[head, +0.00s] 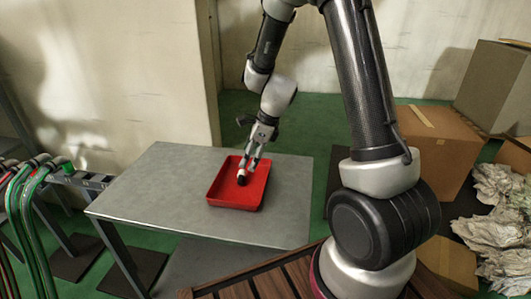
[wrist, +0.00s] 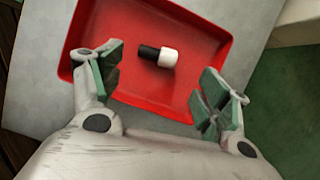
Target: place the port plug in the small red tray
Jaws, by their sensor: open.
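The port plug (wrist: 158,56) is a small cylinder, black at one end and white at the other. It lies on its side on the floor of the small red tray (wrist: 95,24), near the middle. In the head view the plug (head: 242,178) shows as a small dark spot in the red tray (head: 238,206) on the grey table. My gripper (wrist: 160,88) is open and empty, its green-padded fingers wide apart on the near side of the plug and not touching it. In the head view my gripper (head: 250,165) points down over the tray.
The grey metal table (head: 150,195) has free room around the tray. Green and red hoses (head: 35,200) stand at the left. Cardboard boxes (head: 440,145) and crumpled paper (head: 505,215) are on the right. A wooden slatted surface (head: 275,282) is at the front.

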